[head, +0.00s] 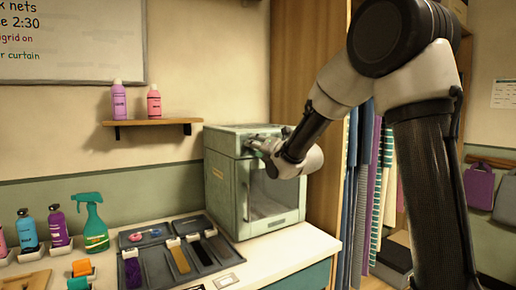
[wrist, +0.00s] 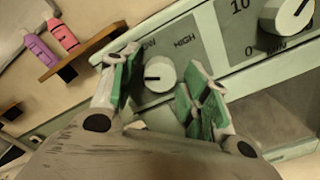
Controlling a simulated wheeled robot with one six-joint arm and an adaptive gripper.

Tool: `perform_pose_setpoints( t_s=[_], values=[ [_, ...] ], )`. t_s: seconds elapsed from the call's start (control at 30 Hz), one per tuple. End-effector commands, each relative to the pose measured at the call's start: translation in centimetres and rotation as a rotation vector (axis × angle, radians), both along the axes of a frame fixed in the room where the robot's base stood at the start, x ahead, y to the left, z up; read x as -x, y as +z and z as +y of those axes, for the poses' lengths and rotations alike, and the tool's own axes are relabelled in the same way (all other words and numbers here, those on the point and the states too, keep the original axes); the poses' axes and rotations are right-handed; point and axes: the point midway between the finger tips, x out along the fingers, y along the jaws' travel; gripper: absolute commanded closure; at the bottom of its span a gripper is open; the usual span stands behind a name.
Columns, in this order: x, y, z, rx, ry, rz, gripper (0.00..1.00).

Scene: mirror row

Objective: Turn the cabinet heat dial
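The cabinet (head: 222,190) is a pale green box with a glass door, standing on the counter in the head view. The heat dial (wrist: 159,74) is a small white knob with a dark pointer mark, beside the word HIGH on the grey panel. My gripper (wrist: 158,82) has its green-padded fingers apart, one on each side of the dial in the wrist view. A gap shows between each finger and the knob; how far the tips are from the panel I cannot tell. In the head view my gripper (head: 262,143) is at the cabinet's upper front, and the dial is hidden.
A second, larger white dial (wrist: 286,14) marked 0, 10 and MIN is to the right. A wall shelf (head: 152,123) with two bottles is left of the cabinet. A grey tray (head: 203,267) of strips and a green spray bottle (head: 94,225) are on the counter.

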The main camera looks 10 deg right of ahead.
Motion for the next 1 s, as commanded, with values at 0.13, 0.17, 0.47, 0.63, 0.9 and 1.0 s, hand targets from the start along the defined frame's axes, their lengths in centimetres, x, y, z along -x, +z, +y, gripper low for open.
perform_pose_setpoints(
  t_s=[0.13,0.17,0.47,0.63,0.9,1.0],
  values=[
    [0.02,0.00,-0.01,0.000,0.000,0.000,0.87],
    [0.02,0.00,-0.01,0.000,0.000,0.000,0.92],
    [0.03,-0.02,-0.02,-0.017,0.000,0.006,0.94],
    [0.03,-0.02,-0.02,-0.078,-0.001,0.026,0.94],
    [0.04,-0.02,-0.01,-0.274,-0.001,0.090,0.94],
    [0.04,-0.02,-0.01,-0.364,-0.001,0.119,0.94]
  ],
)
